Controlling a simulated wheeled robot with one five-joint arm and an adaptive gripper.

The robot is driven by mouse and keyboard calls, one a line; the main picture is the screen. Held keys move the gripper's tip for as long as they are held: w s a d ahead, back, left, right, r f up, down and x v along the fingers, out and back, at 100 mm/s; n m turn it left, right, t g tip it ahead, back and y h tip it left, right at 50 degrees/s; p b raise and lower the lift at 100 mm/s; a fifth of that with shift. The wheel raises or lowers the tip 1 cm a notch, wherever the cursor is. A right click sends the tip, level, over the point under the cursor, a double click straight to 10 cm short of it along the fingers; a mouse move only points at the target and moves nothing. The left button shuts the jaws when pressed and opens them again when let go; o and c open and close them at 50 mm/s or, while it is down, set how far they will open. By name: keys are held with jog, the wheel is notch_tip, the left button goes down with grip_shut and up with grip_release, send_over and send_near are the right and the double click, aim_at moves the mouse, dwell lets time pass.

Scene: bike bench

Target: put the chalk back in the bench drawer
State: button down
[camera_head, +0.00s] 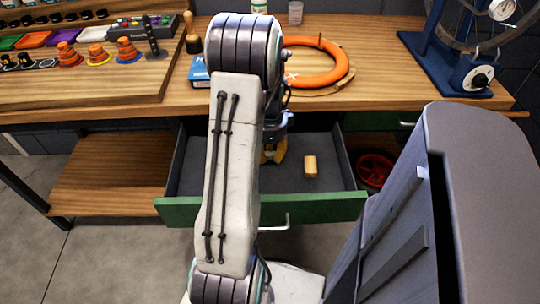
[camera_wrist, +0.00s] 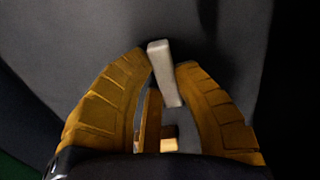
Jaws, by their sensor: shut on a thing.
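The chalk (camera_wrist: 165,72) is a pale grey-white stick between the yellow fingertips of my gripper (camera_wrist: 160,74) in the wrist view. My gripper is shut on it, and the stick points slightly tilted past the tips. In the head view my gripper (camera_head: 271,153) is mostly hidden behind my arm, over the open bench drawer (camera_head: 190,207). The chalk cannot be made out there. The drawer has a green front and a dark grey inside. I cannot tell whether the chalk touches its floor.
A small wooden block (camera_head: 311,167) lies in the drawer, right of my gripper. An orange ring (camera_head: 325,80) and a blue box (camera_head: 199,73) lie on the bench top (camera_head: 400,85). A blue stand (camera_head: 430,60) is at right. The drawer's left part looks clear.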

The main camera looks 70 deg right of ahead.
aim_at(270, 155)
jog(key=shift+f, duration=0.3)
jog(key=c, duration=1.1)
grip_release()
notch_tip(270, 155, up, 12)
jog(key=p, duration=0.2)
jog(key=shift+r, duration=0.15)
